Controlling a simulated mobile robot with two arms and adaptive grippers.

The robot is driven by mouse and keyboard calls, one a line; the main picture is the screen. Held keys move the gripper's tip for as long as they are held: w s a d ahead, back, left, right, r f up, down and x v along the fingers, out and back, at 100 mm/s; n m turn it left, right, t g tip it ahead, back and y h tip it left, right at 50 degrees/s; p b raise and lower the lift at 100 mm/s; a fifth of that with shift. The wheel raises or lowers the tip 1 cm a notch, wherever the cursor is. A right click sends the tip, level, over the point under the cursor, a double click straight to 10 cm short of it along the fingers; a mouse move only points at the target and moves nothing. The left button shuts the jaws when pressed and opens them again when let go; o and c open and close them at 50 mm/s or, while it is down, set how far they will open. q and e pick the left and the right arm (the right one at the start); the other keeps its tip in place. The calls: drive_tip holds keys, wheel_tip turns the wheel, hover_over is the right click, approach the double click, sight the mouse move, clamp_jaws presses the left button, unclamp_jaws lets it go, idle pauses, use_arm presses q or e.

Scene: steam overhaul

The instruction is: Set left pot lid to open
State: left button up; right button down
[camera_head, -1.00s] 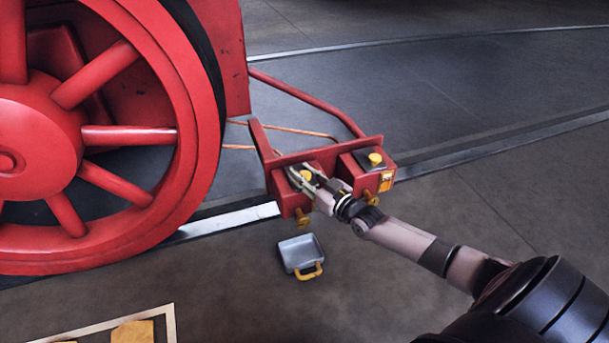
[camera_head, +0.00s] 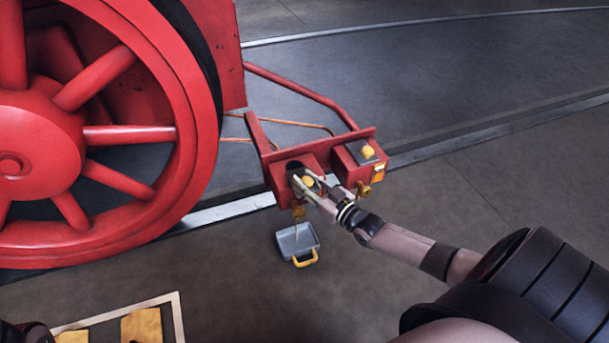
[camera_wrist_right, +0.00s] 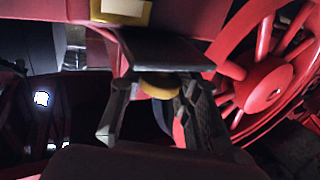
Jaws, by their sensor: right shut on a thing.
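The red twin pot box (camera_head: 318,155) stands beside the locomotive. Its left pot (camera_head: 288,183) has a dark lid with a yellow knob (camera_head: 308,181). A dark patch shows at the pot's top beside the knob, and the fingers hide part of the lid. My right gripper (camera_head: 305,184) is shut on this knob. In the right wrist view the yellow knob (camera_wrist_right: 160,86) sits between the fingers, under the dark lid plate (camera_wrist_right: 165,52). The right pot's lid (camera_head: 369,153) lies flat with its yellow knob on top.
A grey tray (camera_head: 290,240) with a yellow handle is on the floor below the left brass tap (camera_head: 298,213). A big red wheel (camera_head: 135,215) fills the left. A pale-edged board (camera_head: 172,312) lies bottom left. Floor to the right is clear.

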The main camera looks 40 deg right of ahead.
drive_tip(key=shift+s+a+f, duration=0.15)
drive_tip(key=shift+a, duration=0.05)
drive_tip(key=c, duration=1.6)
unclamp_jaws()
drive_tip(key=shift+o, duration=1.3)
drive_tip(key=shift+s+d, duration=0.1)
drive_tip(key=shift+s, duration=0.1)
drive_tip(key=shift+o, duration=0.7)
drive_tip(key=shift+w, duration=0.1)
drive_tip(key=s+d, duration=0.2)
drive_tip(key=s, duration=1)
drive_tip(key=shift+w+a, duration=0.1)
